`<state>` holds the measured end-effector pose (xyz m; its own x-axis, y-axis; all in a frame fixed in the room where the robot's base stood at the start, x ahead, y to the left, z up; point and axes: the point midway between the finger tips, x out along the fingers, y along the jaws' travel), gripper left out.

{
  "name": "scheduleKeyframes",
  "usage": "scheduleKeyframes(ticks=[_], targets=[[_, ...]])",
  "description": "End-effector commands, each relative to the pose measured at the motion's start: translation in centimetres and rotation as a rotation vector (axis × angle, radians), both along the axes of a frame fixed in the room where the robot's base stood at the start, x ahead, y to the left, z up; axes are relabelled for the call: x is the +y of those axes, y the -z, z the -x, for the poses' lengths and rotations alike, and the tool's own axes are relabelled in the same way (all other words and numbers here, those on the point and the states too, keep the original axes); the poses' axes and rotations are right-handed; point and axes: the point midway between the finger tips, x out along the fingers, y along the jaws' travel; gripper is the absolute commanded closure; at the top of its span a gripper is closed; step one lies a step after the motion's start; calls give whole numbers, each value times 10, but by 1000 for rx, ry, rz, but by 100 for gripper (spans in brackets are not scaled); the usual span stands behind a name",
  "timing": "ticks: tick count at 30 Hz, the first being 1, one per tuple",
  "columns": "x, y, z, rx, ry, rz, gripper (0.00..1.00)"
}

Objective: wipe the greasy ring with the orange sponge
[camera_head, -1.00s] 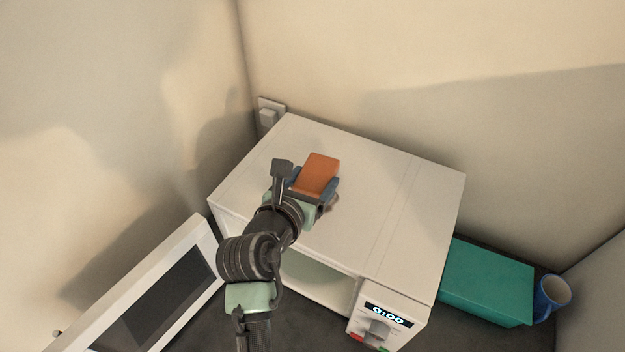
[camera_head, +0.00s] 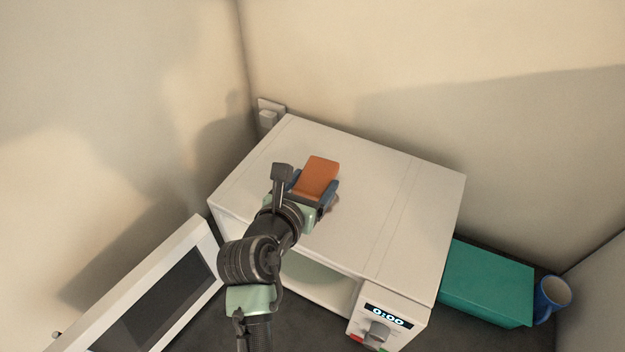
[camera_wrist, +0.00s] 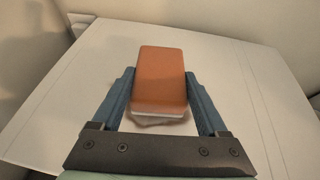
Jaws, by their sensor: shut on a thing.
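The orange sponge (camera_head: 319,177) is over the top of the white microwave (camera_head: 390,190). My gripper (camera_head: 315,190) is shut on the sponge, one blue finger on each side. In the wrist view the sponge (camera_wrist: 162,78) sits between the two fingers (camera_wrist: 162,100), with a pale lower edge toward me. A brownish smudge, likely part of the greasy ring (camera_wrist: 160,122), shows just below the sponge's near edge. The rest of the ring is hidden by the sponge and gripper. I cannot tell whether the sponge touches the microwave top.
The microwave door (camera_head: 150,290) stands open at the lower left. A green box (camera_head: 487,283) and a blue mug (camera_head: 552,294) stand on the dark counter to the right. A wall socket (camera_head: 268,114) is behind the microwave. The microwave top is otherwise clear.

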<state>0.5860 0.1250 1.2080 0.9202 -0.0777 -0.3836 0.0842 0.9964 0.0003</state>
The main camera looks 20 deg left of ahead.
Motion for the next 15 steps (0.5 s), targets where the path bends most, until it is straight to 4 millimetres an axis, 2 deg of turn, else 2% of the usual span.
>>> scheduleKeyframes(ticks=[15], targets=[[0, 8, 0, 0, 0, 0, 71]])
